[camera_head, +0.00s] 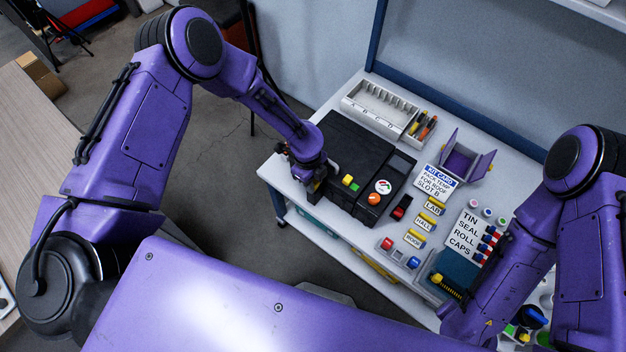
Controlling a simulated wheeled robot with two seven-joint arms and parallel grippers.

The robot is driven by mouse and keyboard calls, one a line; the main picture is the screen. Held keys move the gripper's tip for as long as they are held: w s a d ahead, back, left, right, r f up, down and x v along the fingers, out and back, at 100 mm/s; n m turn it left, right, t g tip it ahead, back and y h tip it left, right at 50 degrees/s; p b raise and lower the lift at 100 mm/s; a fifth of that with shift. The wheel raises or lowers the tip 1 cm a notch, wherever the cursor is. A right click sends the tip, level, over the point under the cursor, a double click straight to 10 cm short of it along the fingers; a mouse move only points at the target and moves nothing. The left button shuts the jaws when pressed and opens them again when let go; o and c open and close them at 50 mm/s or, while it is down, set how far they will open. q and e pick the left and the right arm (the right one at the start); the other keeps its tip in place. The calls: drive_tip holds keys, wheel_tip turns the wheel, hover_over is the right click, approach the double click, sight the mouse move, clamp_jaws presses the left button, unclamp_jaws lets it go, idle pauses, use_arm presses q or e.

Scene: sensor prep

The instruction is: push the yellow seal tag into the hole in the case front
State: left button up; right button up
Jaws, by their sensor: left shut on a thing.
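The black case (345,148) lies on the white table, with a round white sticker and an orange knob on its right part. My left gripper (314,186) is at the case's near left edge, pointing down beside its front. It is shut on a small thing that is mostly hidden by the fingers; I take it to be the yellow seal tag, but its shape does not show. The hole in the case front is hidden from this view. A small yellow and green piece (350,182) shows on the case just right of the gripper. My right gripper does not show; only its arm is seen at right.
A grey-white sorting tray (378,104) stands behind the case. An open purple box (461,160), a kit card (435,182), labelled yellow blocks (427,217) and a word card (467,238) lie to the right. The table's front edge runs close below the case.

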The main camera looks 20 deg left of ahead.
use_arm(q)
drive_tip(key=shift+f, duration=0.15)
drive_tip(key=o, duration=1.1)
drive_tip(key=shift+s, duration=0.1)
drive_tip(key=shift+c, duration=0.2)
drive_tip(key=shift+w, duration=0.25)
drive_tip(key=shift+c, duration=1.1)
drive_tip(key=shift+r, duration=0.2)
